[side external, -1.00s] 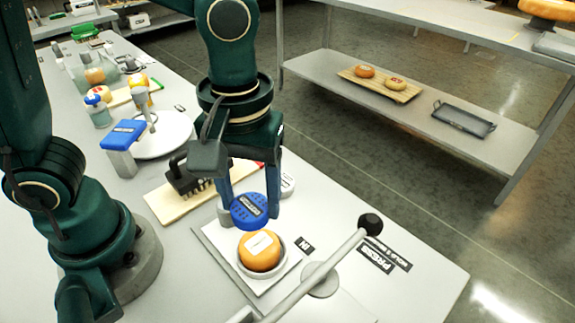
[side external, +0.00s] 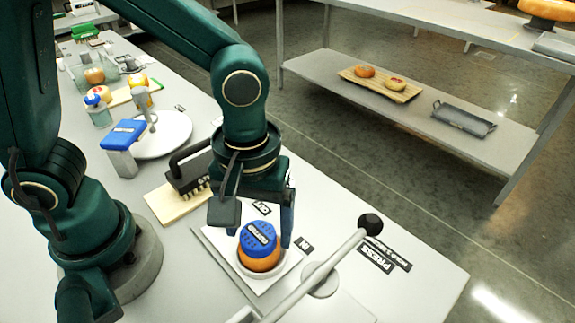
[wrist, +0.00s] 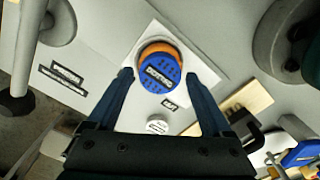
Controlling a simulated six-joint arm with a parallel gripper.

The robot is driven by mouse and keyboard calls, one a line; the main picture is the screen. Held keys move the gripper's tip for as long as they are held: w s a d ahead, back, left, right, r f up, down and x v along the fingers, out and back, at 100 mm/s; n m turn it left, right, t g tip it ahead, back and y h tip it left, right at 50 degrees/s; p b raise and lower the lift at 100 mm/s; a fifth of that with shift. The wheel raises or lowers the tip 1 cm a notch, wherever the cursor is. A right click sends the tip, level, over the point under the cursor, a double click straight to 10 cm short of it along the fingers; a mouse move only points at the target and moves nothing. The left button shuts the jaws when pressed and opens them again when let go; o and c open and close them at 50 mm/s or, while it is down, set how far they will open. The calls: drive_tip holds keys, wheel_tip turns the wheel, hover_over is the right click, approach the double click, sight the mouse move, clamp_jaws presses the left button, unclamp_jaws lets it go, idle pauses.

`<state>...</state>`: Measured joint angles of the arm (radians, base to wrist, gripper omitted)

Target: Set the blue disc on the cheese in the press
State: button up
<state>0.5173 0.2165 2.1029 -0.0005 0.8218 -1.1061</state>
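The blue disc (side external: 258,238) lies on top of the orange cheese (side external: 259,264) in the press's shallow round holder (side external: 286,268). In the wrist view the disc (wrist: 159,73) sits over the cheese (wrist: 158,48), slightly off its centre as seen from there, with an orange rim showing. My gripper (wrist: 159,77) is open, with a finger on each side of the disc and a visible gap to both. In the side view one finger shows right of the disc; the other is mostly hidden behind my wrist parts.
The press's long lever (side external: 318,274) with a black knob (side external: 371,224) slants close to the right of the holder. A dark brush-like block (side external: 190,172) lies on a board (side external: 176,205) behind left.

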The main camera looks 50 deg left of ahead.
sight(258, 233)
drive_tip(key=shift+r, duration=0.1)
wheel_tip(258, 233, up, 12)
drive_tip(key=s+a+f+m+t, duration=0.2)
drive_tip(key=a+m+t, duration=0.3)
drive_tip(key=a, duration=0.6)
drive_tip(key=shift+f+m+t, duration=0.3)
drive_tip(key=shift+f+m, duration=0.1)
drive_tip(key=shift+m, duration=0.5)
